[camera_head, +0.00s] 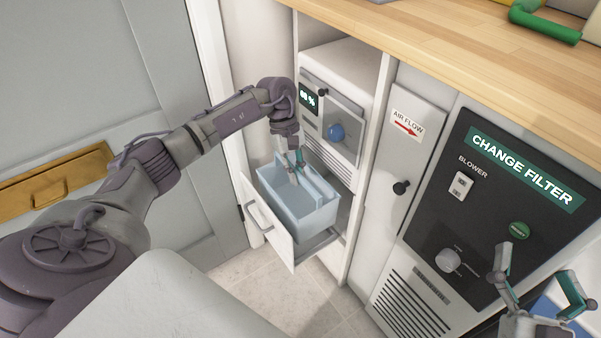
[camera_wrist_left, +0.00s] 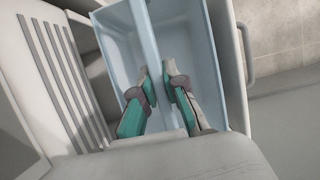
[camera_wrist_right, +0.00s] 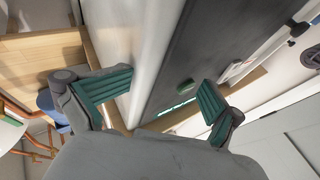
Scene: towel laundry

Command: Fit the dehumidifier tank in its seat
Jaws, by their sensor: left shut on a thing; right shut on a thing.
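The dehumidifier (camera_head: 345,62) is a white unit in the cabinet bay, with a small display and a blue knob. The tank (camera_head: 305,216) is a light blue, open-topped bin, and it also shows in the left wrist view (camera_wrist_left: 197,22). It sits in or just above the pulled-out white drawer (camera_head: 268,222) below the unit; whether it is fully down is hidden. My left gripper (camera_head: 297,170) is shut on the tank's middle bar (camera_wrist_left: 148,48), one finger on each side. My right gripper (camera_head: 540,268) is wide apart at lower right, with nothing visible between its fingers (camera_wrist_right: 160,105).
A wooden counter (camera_head: 450,50) runs above the cabinet. Right of the bay are an air flow panel (camera_head: 407,122) and a dark control panel (camera_head: 470,215) reading CHANGE FILTER. A grey door (camera_head: 95,60) is at left. Tiled floor (camera_head: 270,280) shows below the drawer.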

